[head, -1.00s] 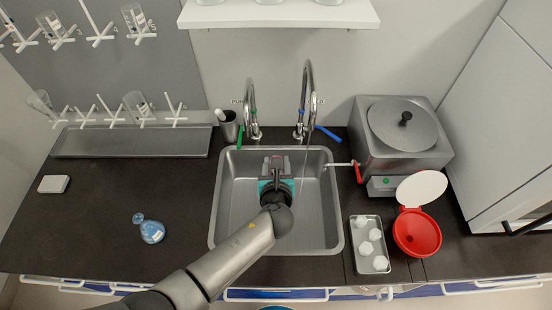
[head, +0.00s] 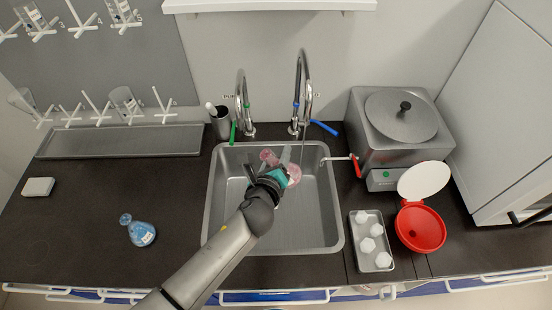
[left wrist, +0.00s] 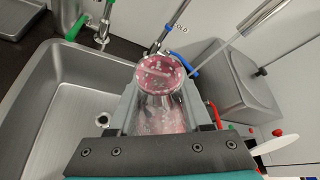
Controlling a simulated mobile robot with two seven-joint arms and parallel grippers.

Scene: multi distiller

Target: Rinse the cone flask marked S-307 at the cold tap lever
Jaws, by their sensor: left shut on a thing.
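My left gripper (head: 272,178) is over the sink (head: 226,215), shut on a clear glass cone flask with pink contents (head: 293,174). In the left wrist view the flask (left wrist: 162,105) sits between both fingers, its round far end pointing up the picture. It looks tilted; I cannot read its marking. The cold tap (head: 303,90) stands behind the sink, its blue lever (head: 323,128) turned out to the right. A thin streak that looks like water hangs below its spout, close to the flask. My right gripper is not in view.
A second tap with a green lever (head: 234,133) stands to the left. A blue-liquid flask (head: 140,233) is on the left counter. Right of the sink are a metal tray of white pieces (head: 381,262), a red funnel (head: 420,230) and a steel bath (head: 385,150).

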